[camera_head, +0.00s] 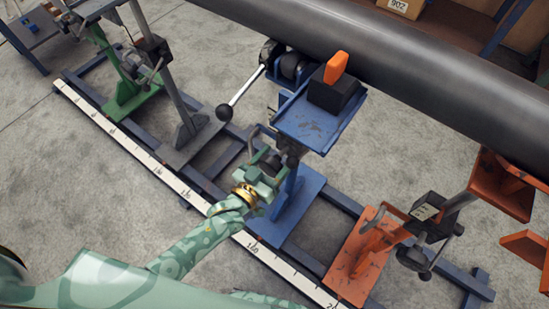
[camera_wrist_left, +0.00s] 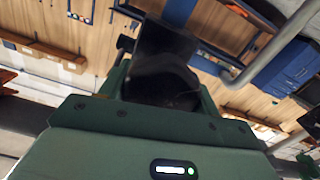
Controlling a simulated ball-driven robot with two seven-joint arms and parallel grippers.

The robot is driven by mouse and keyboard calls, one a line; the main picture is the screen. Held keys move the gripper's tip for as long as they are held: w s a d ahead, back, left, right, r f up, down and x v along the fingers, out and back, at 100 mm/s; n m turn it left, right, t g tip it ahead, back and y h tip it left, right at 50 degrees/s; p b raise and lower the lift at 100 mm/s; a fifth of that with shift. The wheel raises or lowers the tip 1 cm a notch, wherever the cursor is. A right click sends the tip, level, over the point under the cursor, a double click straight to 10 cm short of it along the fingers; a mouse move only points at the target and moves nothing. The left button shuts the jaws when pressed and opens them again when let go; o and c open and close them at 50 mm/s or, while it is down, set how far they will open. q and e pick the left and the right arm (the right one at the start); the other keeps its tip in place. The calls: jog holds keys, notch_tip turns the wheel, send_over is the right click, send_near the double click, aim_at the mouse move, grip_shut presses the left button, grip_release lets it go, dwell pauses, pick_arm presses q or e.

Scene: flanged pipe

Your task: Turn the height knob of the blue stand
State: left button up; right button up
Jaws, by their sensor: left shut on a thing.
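The blue stand (camera_head: 290,205) stands in the middle of the head view, with a flat blue top plate and a blue base plate on the rails. Its dark height knob (camera_head: 271,163) sits on the side of the post, below the top plate. My left gripper (camera_head: 264,174) is shut on the knob, which is partly hidden by the fingers. In the left wrist view the dark round knob (camera_wrist_left: 162,85) fills the space between the green fingers. My right gripper is in neither view.
A large dark pipe (camera_head: 400,70) runs across above the stands. A black block with an orange piece (camera_head: 336,68) sits on the blue top plate. A lever with a black ball (camera_head: 224,112) sticks out left. Green (camera_head: 130,95) and orange (camera_head: 365,250) stands flank the blue one.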

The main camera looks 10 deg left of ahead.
pick_arm(q)
jog(key=n+p, duration=0.1)
jog(key=n, duration=0.2)
jog(key=shift+n, duration=0.3)
jog(key=n, duration=0.2)
jog(key=shift+a+n+p, duration=0.1)
jog(key=shift+n+p, duration=0.25)
jog(key=shift+n, duration=0.05)
jog(key=shift+f+n, duration=0.1)
jog(key=shift+n, duration=0.8)
jog(key=n, duration=0.2)
jog(key=shift+f+n, duration=0.1)
jog(key=shift+n, duration=1.8)
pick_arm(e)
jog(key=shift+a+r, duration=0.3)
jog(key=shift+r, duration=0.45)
pick_arm(q)
jog(key=shift+n, duration=0.3)
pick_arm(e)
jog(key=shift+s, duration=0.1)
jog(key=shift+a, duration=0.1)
pick_arm(q)
jog(key=o, duration=1)
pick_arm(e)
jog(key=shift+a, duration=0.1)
